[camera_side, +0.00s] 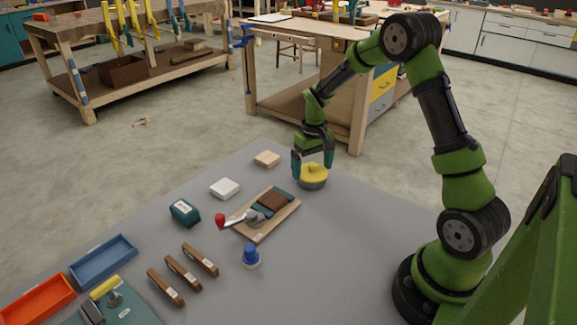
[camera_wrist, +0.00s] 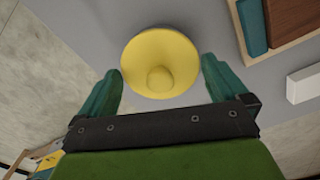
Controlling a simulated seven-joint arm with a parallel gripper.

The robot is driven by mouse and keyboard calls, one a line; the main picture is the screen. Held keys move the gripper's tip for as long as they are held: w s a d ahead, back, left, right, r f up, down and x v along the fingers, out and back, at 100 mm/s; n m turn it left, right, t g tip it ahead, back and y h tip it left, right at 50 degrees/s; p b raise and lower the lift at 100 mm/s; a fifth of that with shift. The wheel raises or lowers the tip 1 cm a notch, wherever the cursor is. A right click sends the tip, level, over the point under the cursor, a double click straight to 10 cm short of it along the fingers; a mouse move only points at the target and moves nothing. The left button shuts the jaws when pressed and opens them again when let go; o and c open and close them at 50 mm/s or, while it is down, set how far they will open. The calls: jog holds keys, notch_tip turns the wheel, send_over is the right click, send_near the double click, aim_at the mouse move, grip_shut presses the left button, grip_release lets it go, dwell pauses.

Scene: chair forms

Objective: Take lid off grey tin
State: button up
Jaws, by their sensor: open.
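The grey tin (camera_side: 313,185) stands near the table's far right edge with a round yellow lid (camera_side: 314,172) on top. In the wrist view the yellow lid (camera_wrist: 150,52) fills the upper middle, with a round knob (camera_wrist: 159,78) at its centre; the tin's grey body is hidden below it there. My gripper (camera_side: 312,168) is above the tin, pointing down. In the wrist view my gripper (camera_wrist: 161,85) has its two green fingers spread apart, one on each side of the knob, with gaps to it. Whether a finger touches the lid's rim I cannot tell.
A wooden board (camera_side: 277,222) with a red-handled clamp and brown and teal blocks lies left of the tin. A white block (camera_side: 225,188), a pale wood block (camera_side: 267,159) and a blue knobbed piece (camera_side: 251,256) stand nearby. The table edge is close behind the tin.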

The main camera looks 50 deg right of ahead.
jog(key=c, duration=0.7)
jog(key=shift+r, duration=0.1)
jog(key=shift+r, duration=0.45)
jog(key=r, duration=0.1)
jog(key=s+r, duration=0.1)
jog(key=shift+a+r, duration=0.2)
jog(key=shift+r, duration=0.15)
jog(key=s+a+r, duration=0.1)
jog(key=s+a, duration=0.1)
jog(key=s, duration=0.5)
jog(key=s+a, duration=0.3)
jog(key=s, duration=0.3)
send_over(348, 198)
jog(key=shift+a+f, duration=0.1)
jog(key=shift+f, duration=3.5)
